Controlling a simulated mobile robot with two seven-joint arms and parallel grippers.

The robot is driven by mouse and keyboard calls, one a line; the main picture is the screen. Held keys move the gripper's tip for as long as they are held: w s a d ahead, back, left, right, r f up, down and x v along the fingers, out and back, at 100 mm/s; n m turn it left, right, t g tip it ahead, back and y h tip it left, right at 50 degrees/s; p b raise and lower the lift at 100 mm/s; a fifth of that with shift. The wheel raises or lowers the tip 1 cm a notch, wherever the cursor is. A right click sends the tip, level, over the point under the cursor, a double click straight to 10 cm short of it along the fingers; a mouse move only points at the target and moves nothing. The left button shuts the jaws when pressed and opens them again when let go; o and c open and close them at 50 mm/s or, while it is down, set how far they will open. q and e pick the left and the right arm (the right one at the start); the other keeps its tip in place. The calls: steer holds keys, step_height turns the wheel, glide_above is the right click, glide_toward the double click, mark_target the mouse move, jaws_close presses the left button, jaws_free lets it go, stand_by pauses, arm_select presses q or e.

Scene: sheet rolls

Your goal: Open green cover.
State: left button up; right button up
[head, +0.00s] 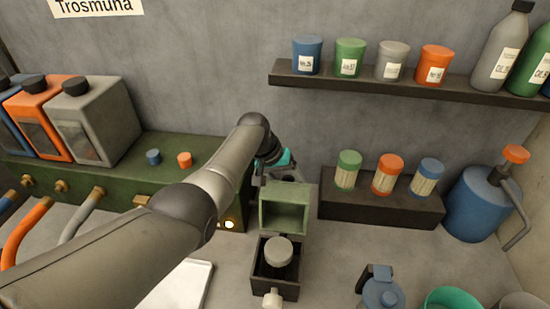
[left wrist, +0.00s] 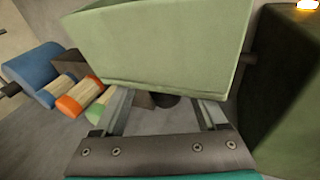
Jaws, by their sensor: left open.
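The green cover (head: 285,208) stands raised at the back of a small dark box (head: 263,286), with its hollow inside facing the head camera. A pale grey round knob-like piece (head: 278,251) sits in the box, which is open at the top. My left gripper (head: 284,174) is behind the cover's top edge, and its fingertips are partly hidden there. In the left wrist view the green cover (left wrist: 165,45) fills the upper middle, just beyond my open left gripper (left wrist: 166,108). The fingers are apart with nothing visible between them; contact with the cover cannot be told. My right gripper is out of view.
A dark block (head: 380,212) with green, orange and blue-capped jars stands right of the cover. A green bench (head: 180,150) with canisters and pipes is at left. A blue pump tank (head: 478,205) is at far right. A shelf (head: 400,90) holds cups and bottles above.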

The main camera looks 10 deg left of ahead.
arm_select(q)
steer(key=p+v, duration=0.3)
steer(key=v, duration=0.9)
steer(key=shift+s+a+r, duration=0.15)
steer(key=shift+a+r, duration=0.1)
steer(key=shift+r, duration=0.45)
